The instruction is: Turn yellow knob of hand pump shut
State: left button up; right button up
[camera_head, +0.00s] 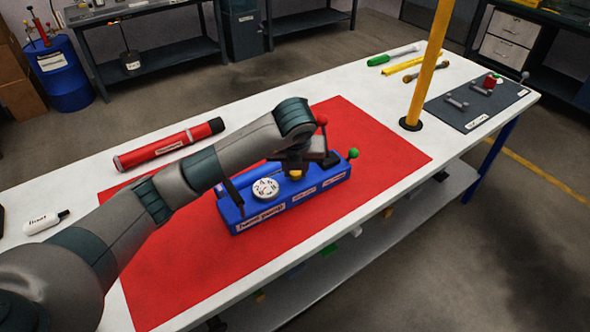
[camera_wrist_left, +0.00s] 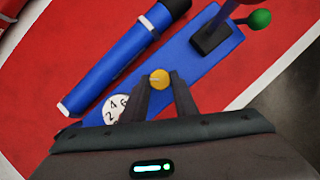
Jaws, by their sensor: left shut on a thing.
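The blue hand pump (camera_head: 268,212) lies on a red mat (camera_head: 200,270), with a white dial gauge (camera_head: 265,188) on its top. The yellow knob (camera_head: 296,174) shows just under my left gripper (camera_head: 297,169). In the left wrist view the yellow knob (camera_wrist_left: 159,77) is between the fingertips of my left gripper (camera_wrist_left: 160,82), which is shut on it. The gauge (camera_wrist_left: 116,108) is beside the left finger there. A green ball (camera_head: 353,153) and a red ball (camera_head: 321,119) show at the pump's far end. My right gripper is not in view.
A red cylinder (camera_head: 170,146) lies on the white table behind the mat. A yellow post (camera_head: 428,70) stands to the right of it. A dark board (camera_head: 478,103) with metal parts is at the right end. A white marker (camera_head: 46,222) lies at the left.

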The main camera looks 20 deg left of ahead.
pick_arm(q)
jog(key=o, duration=1.1)
jog(key=shift+c, duration=0.2)
jog(key=shift+r, duration=0.15)
jog(key=shift+s+d+r, duration=0.1)
jog(key=shift+s+r, duration=0.1)
jog(key=shift+r, duration=0.35)
jog(key=v, duration=1.6)
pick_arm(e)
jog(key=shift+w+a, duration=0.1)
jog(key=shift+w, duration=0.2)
